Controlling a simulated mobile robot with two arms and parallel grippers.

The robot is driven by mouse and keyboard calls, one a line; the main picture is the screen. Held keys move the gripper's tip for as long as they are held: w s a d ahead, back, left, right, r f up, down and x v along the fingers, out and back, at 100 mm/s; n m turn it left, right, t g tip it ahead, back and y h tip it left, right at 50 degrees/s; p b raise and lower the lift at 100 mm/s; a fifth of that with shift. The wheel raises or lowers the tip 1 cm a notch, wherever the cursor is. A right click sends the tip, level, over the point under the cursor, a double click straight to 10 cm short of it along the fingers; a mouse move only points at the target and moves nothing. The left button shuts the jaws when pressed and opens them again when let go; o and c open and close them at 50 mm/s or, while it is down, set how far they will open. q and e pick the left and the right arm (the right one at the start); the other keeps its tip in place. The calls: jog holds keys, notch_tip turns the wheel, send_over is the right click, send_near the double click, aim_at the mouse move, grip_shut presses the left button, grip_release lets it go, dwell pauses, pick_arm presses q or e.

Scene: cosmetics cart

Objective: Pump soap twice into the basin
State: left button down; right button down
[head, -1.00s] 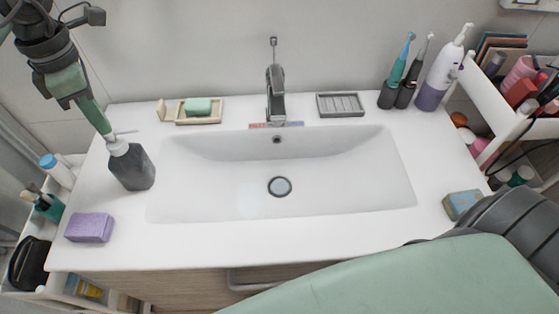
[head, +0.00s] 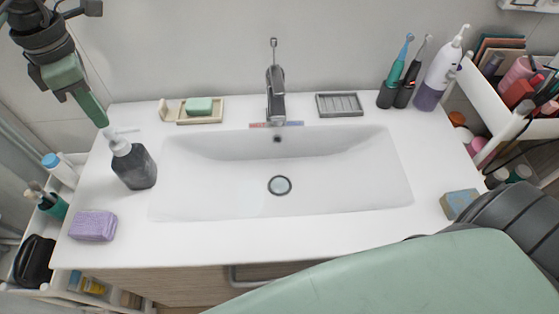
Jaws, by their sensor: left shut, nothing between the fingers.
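The soap dispenser (head: 134,167) is a dark grey bottle with a white pump head, upright on the counter left of the basin. Its nozzle points right, toward the basin. The white basin (head: 340,180) is sunk in the counter and looks empty, with a round drain in its floor. My left gripper (head: 100,119) is shut and empty, pointing down just above and left of the pump head. Whether its tip touches the pump head I cannot tell. My right gripper is not in view; a green and grey part of my body covers the lower right.
A chrome faucet (head: 275,95) stands behind the basin. A purple sponge (head: 93,225) lies in front of the dispenser. A green soap bar (head: 199,106) sits on a dish behind it. Toothbrushes and a lotion bottle (head: 440,70) stand at the back right. Carts flank the counter.

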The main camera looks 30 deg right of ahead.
pick_arm(q)
notch_tip(320, 180, up, 6)
jog(key=p, duration=0.3)
jog(key=shift+p, duration=0.35)
dwell(0.3)
